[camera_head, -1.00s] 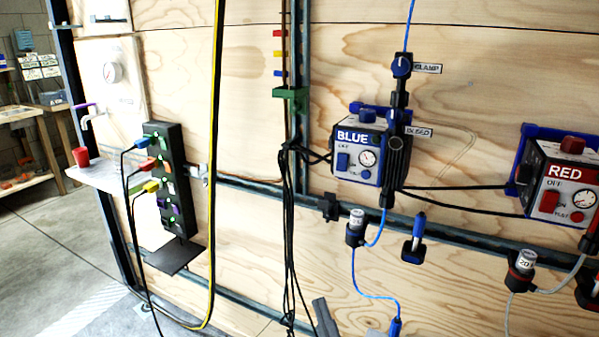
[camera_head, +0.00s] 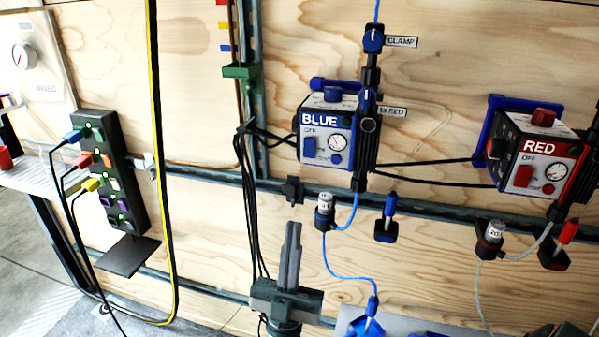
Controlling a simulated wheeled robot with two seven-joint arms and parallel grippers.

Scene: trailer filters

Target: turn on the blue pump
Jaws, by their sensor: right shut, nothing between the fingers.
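The blue pump (camera_head: 317,152) is a white and blue box marked BLUE and OFF, mounted on the wooden wall right of centre. Its front has a blue rocker switch (camera_head: 308,147), a round gauge (camera_head: 338,143) and a small blue button (camera_head: 336,159). A blue knob (camera_head: 333,95) is on top. My right gripper (camera_head: 292,228) is shut and empty, its fingers pointing up, below and slightly left of the pump and apart from it. My left gripper is not in view.
A red pump (camera_head: 540,165) hangs at right. Black clamp and bleed fittings (camera_head: 370,75) stand along the blue pump's right edge. A dark rail (camera_head: 420,208) crosses below, with a small vial (camera_head: 325,208). A power strip (camera_head: 108,170) with coloured plugs and hanging cables is at left.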

